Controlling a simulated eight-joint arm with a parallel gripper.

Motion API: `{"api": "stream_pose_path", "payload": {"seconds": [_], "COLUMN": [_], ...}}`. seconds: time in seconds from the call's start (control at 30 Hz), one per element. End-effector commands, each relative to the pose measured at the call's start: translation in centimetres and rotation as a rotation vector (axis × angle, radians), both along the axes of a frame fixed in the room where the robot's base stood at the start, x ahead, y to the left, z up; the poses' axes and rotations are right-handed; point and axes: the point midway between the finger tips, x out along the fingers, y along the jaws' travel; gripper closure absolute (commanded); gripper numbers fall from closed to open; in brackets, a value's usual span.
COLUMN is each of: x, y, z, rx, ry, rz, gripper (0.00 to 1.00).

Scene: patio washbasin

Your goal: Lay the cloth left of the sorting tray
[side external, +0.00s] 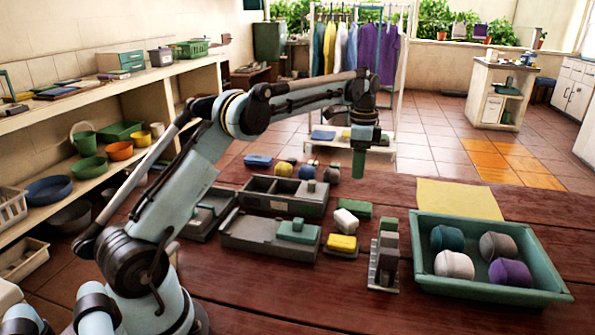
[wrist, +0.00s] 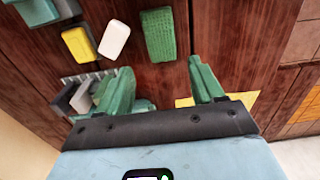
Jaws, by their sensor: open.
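A flat yellow cloth (side external: 460,198) lies on the brown table behind a green tray (side external: 489,290); part of the cloth also shows in the wrist view (wrist: 243,98), partly covered by my right finger. The green tray holds several rounded, roll-like items in teal, grey, white and purple. I cannot tell for sure if this is the sorting tray. My gripper (side external: 358,163) hangs pointing down above the table, left of the cloth and behind the tray. In the wrist view my gripper (wrist: 160,72) has its green fingers apart with nothing between them.
Left of the tray stand a grey slotted rack (side external: 384,262), a yellow sponge (side external: 342,243), a white block (side external: 346,221) and a green pad (side external: 355,207). Grey compartment trays (side external: 253,233) lie farther left.

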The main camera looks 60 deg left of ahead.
Motion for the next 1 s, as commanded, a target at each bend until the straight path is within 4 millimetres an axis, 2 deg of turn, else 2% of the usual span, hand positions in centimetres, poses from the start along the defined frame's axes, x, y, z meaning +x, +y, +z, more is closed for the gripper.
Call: {"api": "stream_pose_path", "payload": {"seconds": [0.17, 0.27, 0.53, 0.77, 1.0], "x": [-0.9, -2.2, -7.1, -12.5, -18.5], "y": [-1.7, -3.3, -7.6, -10.8, -13.4], "z": [2.3, 4.0, 7.2, 7.6, 5.7], "rx": [0.011, 0.016, 0.005, -0.04, -0.12], "ry": [-0.046, -0.095, -0.239, -0.359, -0.475], "rz": [0.057, 0.116, 0.294, 0.441, 0.59], "gripper": [0.33, 0.33, 0.33, 0.33, 0.33]}}
